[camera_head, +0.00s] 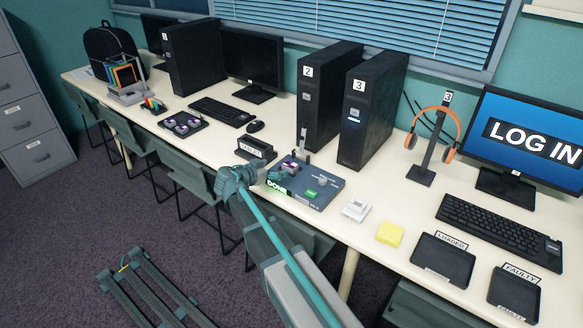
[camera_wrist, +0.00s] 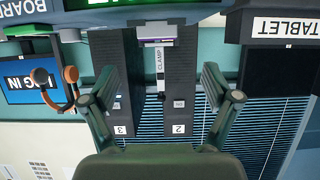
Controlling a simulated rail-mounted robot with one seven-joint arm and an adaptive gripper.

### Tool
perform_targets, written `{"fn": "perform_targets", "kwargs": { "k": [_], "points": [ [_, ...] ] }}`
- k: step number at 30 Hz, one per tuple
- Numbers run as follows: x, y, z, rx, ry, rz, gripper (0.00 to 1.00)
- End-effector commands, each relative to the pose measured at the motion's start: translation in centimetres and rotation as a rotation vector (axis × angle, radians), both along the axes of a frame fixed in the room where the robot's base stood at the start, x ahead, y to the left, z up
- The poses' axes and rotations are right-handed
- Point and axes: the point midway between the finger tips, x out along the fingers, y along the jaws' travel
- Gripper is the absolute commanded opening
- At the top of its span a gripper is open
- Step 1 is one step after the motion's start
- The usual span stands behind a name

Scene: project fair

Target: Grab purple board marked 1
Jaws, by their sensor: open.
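A small purple piece (camera_head: 290,168) stands in the clamp (camera_head: 302,146) of the grey-blue test station (camera_head: 325,187), beside a green lit "DONE" sign. No number can be read on it. In the wrist view, which is upside down, a thin purple edge (camera_wrist: 156,41) shows at the white end of the part labelled CLAMP. Several purple items (camera_head: 186,121) lie in a dark tray further left; their marks are too small to read. My gripper (camera_head: 268,172) is at the station's left side, by the purple piece. Its fingers (camera_wrist: 158,92) are spread and empty.
A dark holder labelled TABLET (camera_head: 256,149) stands just left of the station, close to my gripper. Black towers 2 (camera_head: 328,95) and 3 (camera_head: 371,110) rise behind. A white block (camera_head: 356,210), a yellow pad (camera_head: 390,234) and labelled trays (camera_head: 443,260) lie to the right.

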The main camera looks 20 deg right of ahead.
Motion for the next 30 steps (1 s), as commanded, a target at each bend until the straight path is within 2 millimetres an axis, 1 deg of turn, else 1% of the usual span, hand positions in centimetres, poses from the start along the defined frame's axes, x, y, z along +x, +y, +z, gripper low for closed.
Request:
{"fn": "perform_targets", "kwargs": {
  "k": [1, 6, 14, 22, 25, 30],
  "points": [
    [0.5, -0.6, -0.3, 0.0, 0.002, -0.002, 0.88],
    [1.9, -2.4, -1.2, 0.0, 0.003, -0.001, 0.88],
    [2.6, -3.6, -2.0, 0.0, 0.005, 0.001, 0.88],
    [4.5, -6.3, -3.4, 0.0, 0.005, 0.001, 0.88],
    [4.8, -6.8, -3.8, 0.001, 0.004, 0.001, 0.88],
    [4.9, -6.9, -3.9, 0.001, 0.003, 0.003, 0.88]
  ]
}}
